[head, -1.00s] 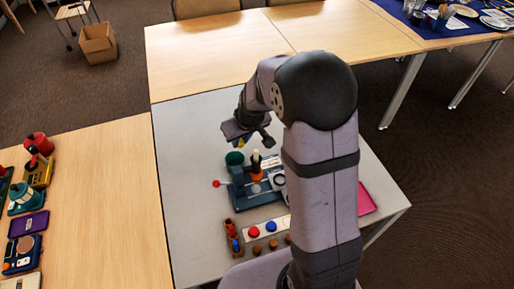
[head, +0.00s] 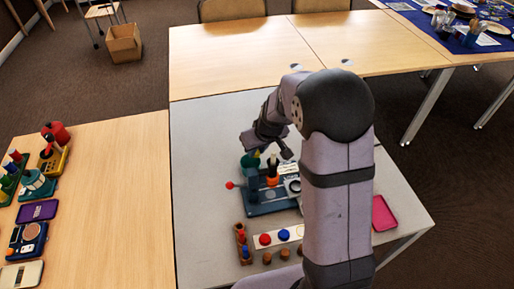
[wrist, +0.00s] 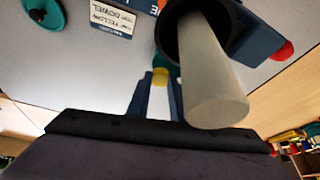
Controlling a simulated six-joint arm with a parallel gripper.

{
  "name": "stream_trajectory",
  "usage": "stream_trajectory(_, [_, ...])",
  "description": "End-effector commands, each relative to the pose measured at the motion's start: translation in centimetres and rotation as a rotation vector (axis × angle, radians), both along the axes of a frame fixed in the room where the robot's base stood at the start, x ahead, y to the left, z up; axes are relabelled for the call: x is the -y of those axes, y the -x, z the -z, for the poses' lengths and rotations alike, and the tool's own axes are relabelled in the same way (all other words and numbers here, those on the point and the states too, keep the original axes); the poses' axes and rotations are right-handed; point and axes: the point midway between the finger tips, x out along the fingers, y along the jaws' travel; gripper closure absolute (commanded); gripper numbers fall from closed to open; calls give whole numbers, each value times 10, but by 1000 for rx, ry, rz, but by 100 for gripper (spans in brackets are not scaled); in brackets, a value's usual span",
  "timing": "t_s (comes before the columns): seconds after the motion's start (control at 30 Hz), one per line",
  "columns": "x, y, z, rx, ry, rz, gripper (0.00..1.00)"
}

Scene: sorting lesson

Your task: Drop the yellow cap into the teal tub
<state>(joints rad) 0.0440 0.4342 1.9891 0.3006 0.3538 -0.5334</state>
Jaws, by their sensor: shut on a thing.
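My gripper (wrist: 158,88) is shut on the small yellow cap (wrist: 160,76), which sits between the fingertips in the wrist view. In the head view the yellow cap (head: 256,153) is a tiny spot just above the teal tub (head: 249,161). The tub is a small round dark green-teal cup at the back left of the blue device. In the wrist view a bit of teal (wrist: 173,69) shows behind the cap. Whether the cap is inside the rim or just over it I cannot tell.
A pale upright dowel (wrist: 207,75) stands close to the gripper, with an orange part (head: 272,180) near it on the blue device (head: 260,208). A red knob (head: 230,185) sticks out left. A pink tray (head: 383,213) lies right. The grey table's back is clear.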

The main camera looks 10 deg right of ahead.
Motion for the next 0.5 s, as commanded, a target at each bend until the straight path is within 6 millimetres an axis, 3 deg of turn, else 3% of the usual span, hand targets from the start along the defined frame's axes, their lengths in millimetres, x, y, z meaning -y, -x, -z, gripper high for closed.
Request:
stream_trajectory(0.03, [0, 0, 10, -1, 0, 0, 100])
stream_trajectory(0.2, [0, 0, 24, 0, 1, -1, 100])
stream_trajectory(0.5, [0, 0, 30, 1, 1, -1, 100])
